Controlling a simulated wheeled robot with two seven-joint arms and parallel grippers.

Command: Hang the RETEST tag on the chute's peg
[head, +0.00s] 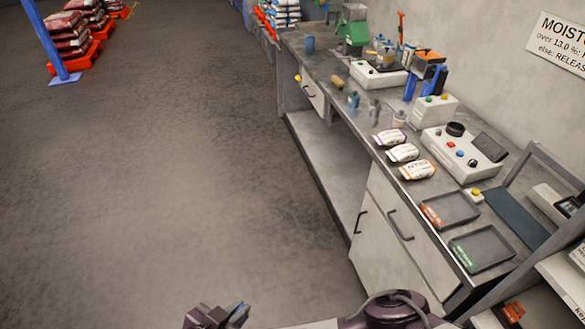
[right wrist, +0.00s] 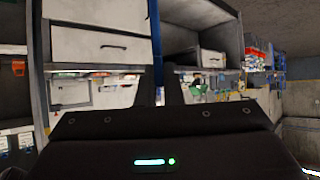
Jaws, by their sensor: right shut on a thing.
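My right gripper (head: 215,316) is at the bottom edge of the head view, over the open floor left of the bench. It is shut on a small blue thing (head: 238,313), mostly hidden. In the right wrist view the two dark fingers (right wrist: 165,85) stand close together with a thin dark blue strip between them. I cannot read any lettering on it, so I cannot tell whether it is the RETEST tag. I cannot make out the chute or its peg in either view. My left gripper is not in view.
A grey bench (head: 330,130) runs along the wall, carrying sample bags (head: 403,153), a tester (head: 463,150) and two label trays (head: 450,209). A red-orange thing (head: 512,311) is low at right. Sacks on orange pallets (head: 80,60) stand far left. The floor between is clear.

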